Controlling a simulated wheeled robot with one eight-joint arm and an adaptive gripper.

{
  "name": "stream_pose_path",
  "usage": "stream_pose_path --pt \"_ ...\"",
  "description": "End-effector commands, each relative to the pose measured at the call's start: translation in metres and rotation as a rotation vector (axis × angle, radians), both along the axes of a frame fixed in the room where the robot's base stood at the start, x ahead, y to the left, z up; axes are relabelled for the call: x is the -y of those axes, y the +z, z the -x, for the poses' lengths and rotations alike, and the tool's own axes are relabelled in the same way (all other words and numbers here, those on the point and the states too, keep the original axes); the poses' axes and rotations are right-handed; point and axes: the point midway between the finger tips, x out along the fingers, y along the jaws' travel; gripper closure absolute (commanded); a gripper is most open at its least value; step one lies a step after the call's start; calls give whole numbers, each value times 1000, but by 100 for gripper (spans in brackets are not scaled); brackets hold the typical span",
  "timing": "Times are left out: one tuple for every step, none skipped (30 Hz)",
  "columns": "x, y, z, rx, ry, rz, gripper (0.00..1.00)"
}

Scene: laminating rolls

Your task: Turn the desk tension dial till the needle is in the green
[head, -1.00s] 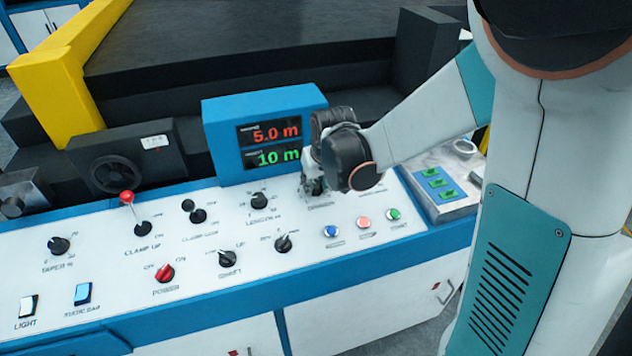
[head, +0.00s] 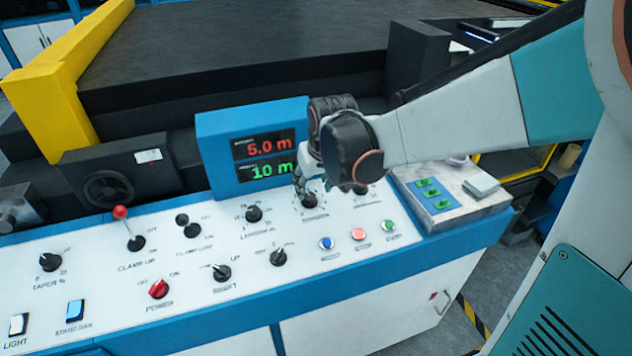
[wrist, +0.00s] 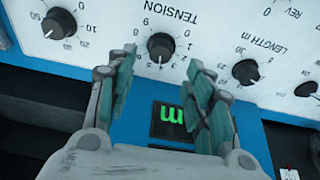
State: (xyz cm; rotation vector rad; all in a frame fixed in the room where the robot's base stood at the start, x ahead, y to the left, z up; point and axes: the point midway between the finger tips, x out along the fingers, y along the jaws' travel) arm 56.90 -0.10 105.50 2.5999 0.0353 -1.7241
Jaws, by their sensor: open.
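In the wrist view the panel appears upside down. My gripper (wrist: 162,62) is open, its two teal-padded fingers on either side of the dial's line, with the knob showing between and just beyond the tips. I cannot tell whether they touch it. In the head view my gripper (head: 303,186) points down just above the dial (head: 309,201). No needle or green zone can be made out.
A blue display box (head: 250,145) reading 5.0 m and 10 m stands close behind my gripper. The length knob (head: 254,213) is left of the dial and another knob (head: 361,189) is right. Coloured buttons (head: 358,234) lie nearer. A red-topped lever (head: 121,213) stands at left.

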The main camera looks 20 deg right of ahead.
Motion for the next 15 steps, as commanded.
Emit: stream_pose_path --pt "0 9 6 0 1 0 52" --pt "0 13 8 0 1 0 52" --pt "0 19 11 0 1 0 52" --pt "-1 23 13 0 1 0 52" --pt "-1 26 15 0 1 0 52" --pt "-1 31 17 0 1 -1 52" --pt "-1 35 18 0 1 -1 52" --pt "-1 38 19 0 1 -1 52" --pt "0 41 21 0 1 -1 52" --pt "0 43 22 0 1 -1 52" --pt "0 45 23 0 1 0 52" --pt "0 47 23 0 1 0 52" --pt "0 49 24 0 1 0 52" --pt "0 49 24 0 1 0 52" --pt "0 50 25 0 1 0 52"
